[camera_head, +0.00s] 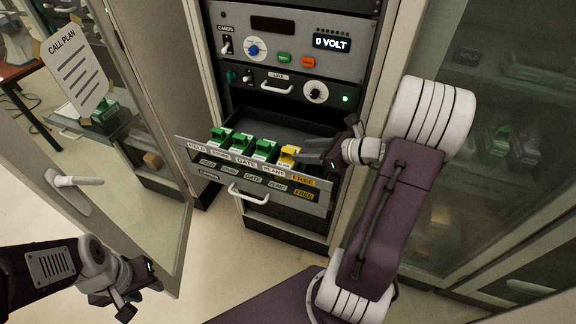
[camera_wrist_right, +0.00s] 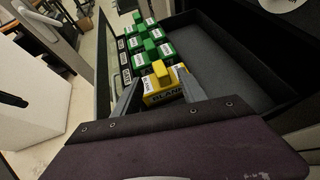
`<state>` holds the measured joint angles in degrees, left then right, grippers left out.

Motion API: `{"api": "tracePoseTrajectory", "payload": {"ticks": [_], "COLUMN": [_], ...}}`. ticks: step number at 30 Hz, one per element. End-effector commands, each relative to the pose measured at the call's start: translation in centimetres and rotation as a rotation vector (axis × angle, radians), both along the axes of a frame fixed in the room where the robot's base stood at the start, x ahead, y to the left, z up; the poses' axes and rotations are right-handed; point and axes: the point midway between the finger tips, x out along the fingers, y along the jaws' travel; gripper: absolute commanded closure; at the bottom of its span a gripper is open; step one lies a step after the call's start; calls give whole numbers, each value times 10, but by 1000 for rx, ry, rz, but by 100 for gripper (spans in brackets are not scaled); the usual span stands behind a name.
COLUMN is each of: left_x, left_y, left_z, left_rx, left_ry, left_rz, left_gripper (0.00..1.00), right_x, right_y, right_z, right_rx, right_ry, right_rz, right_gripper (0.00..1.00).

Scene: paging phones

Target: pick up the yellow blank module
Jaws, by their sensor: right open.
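The yellow blank module (camera_head: 289,156) sits in the open drawer, at the right end of a row of green modules. In the right wrist view the yellow module (camera_wrist_right: 163,76) stands between the two grey fingers of my right gripper (camera_wrist_right: 158,92). The fingers are apart, one on each side of it; I cannot tell whether either touches it. In the head view my right gripper (camera_head: 312,153) reaches in from the right at the yellow module. My left gripper (camera_head: 135,284) is low at the left, away from the drawer; its jaw opening is unclear.
The green modules (camera_head: 241,146) stand close beside the yellow one. The drawer front (camera_head: 225,170) carries labels and a handle (camera_head: 248,194). The drawer floor behind the modules is empty. A control panel (camera_head: 290,45) is above. An open glass door (camera_head: 130,170) stands at the left.

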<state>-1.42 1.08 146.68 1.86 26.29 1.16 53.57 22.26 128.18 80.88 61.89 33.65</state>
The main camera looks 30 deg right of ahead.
Motion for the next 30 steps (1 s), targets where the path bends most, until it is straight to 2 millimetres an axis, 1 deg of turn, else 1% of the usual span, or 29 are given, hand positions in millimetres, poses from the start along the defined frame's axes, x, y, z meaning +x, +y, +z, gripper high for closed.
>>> {"api": "tracePoseTrajectory", "payload": {"ticks": [4,7,10,15,16,17,18,20,21,30], "left_x": [0,0,0,0,0,0,0,0,0,0], "left_y": [0,0,0,0,0,0,0,0,0,0], "left_z": [4,3,3,3,3,3,3,3,3,3], "left_rx": [0,0,0,0,0,0,0,0,0,0], "left_ry": [0,0,0,0,0,0,0,0,0,0], "left_rz": [0,0,0,0,0,0,0,0,0,0], "left_gripper": [64,64,64,64,64,64,64,64,64,64], "right_x": [20,32,37,38,38,38,38,38,38,38], "right_y": [14,19,22,21,21,21,21,21,21,21], "right_z": [-12,-20,-23,-23,-23,-23,-23,-23,-23,-23], "right_rx": [4,2,1,0,0,0,0,0,1,1], "right_ry": [3,2,2,1,1,1,1,1,2,2], "right_rz": [5,4,1,0,0,0,0,0,0,0], "right_gripper": [51,51,51,51,53,62,73,90,100,100]}}
